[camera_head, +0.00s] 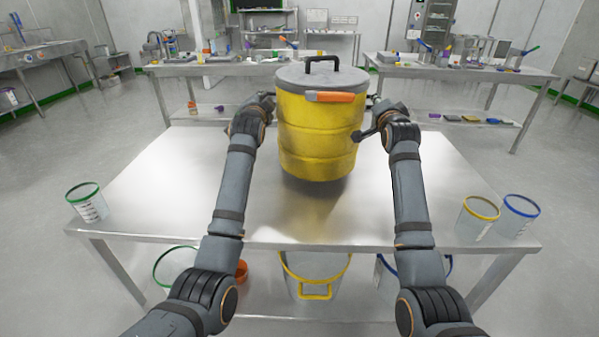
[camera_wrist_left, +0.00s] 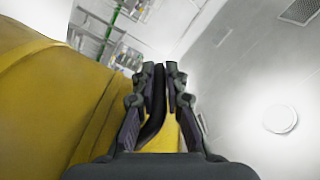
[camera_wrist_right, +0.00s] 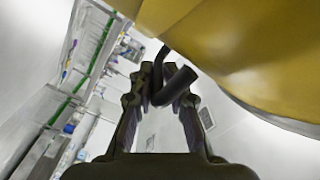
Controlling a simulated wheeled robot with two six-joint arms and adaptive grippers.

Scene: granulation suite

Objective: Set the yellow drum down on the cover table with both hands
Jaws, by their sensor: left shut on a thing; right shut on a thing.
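The yellow drum (camera_head: 318,135) is upright over the middle of the steel cover table (camera_head: 190,165). It has a grey lid with a black top handle and an orange strip on the front. A soft dark shadow lies just below its base, so it looks close over the table; I cannot tell whether it touches. My left gripper (camera_head: 268,101) is shut on a black side handle (camera_wrist_left: 157,112) of the drum. My right gripper (camera_head: 374,104) is shut on the opposite black handle (camera_wrist_right: 175,86). The drum's yellow wall fills part of both wrist views.
A green-rimmed container (camera_head: 87,203) stands at the table's left edge. Yellow-rimmed (camera_head: 477,216) and blue-rimmed (camera_head: 517,216) containers stand at the right edge. More containers are on the lower shelf. The tabletop around the drum is bare. Cluttered benches stand behind.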

